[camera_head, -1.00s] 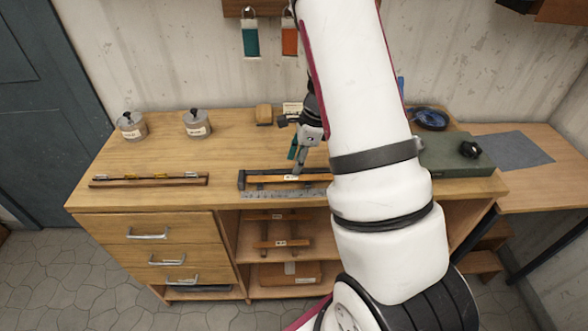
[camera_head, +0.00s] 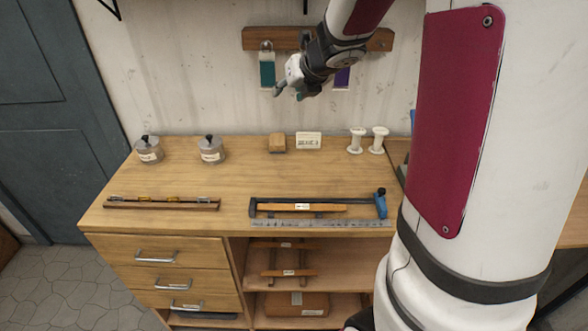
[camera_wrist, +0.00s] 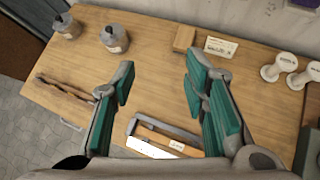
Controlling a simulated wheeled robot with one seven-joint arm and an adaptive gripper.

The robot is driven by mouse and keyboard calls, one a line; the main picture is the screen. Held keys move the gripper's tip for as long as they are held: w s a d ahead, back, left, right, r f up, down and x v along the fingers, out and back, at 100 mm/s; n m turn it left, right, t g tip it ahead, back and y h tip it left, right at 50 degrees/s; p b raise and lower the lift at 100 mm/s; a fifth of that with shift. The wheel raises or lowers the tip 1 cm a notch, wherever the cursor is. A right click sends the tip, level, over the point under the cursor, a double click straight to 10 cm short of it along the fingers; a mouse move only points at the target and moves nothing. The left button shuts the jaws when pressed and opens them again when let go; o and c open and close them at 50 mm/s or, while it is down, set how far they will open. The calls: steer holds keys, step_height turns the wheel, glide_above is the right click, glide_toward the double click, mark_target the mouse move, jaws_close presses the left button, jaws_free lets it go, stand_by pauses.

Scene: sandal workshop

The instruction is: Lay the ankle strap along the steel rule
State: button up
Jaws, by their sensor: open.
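A tan-orange strap (camera_head: 330,208) with a small white label, which I take for the ankle strap, lies flat on the workbench, inside a dark frame (camera_head: 254,208) with a blue end at its right. The steel rule (camera_head: 310,223) runs along the bench's front edge, just in front of the strap and roughly parallel to it. In the wrist view the strap (camera_wrist: 155,136) shows below and between my fingers; part of it is hidden by the right finger. My gripper (camera_head: 288,92) is open and empty, raised well above the bench near the wall.
A narrow rack (camera_head: 162,204) with small fittings lies at the bench's front left. Two lidded pots (camera_head: 149,152), a wooden block (camera_head: 277,143), a label card (camera_head: 308,142) and two white spools (camera_head: 357,142) stand at the back. The bench middle is clear.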

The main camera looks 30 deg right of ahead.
steer(key=s+a+r+m+h, duration=0.35)
steer(key=s+r+m, duration=0.6)
steer(key=m, duration=0.85)
steer(key=s+a+f+m+g+y, duration=0.2)
steer(key=s+a+f+m, duration=0.1)
steer(key=s+a+m, duration=0.4)
steer(key=s+a+f+m+g+y, duration=0.2)
steer(key=s+a+m, duration=0.5)
steer(key=s, duration=0.5)
steer(key=shift+s+a+f+m, duration=0.4)
steer(key=shift+a+f, duration=0.05)
steer(key=shift+a, duration=0.2)
steer(key=shift+y, duration=0.25)
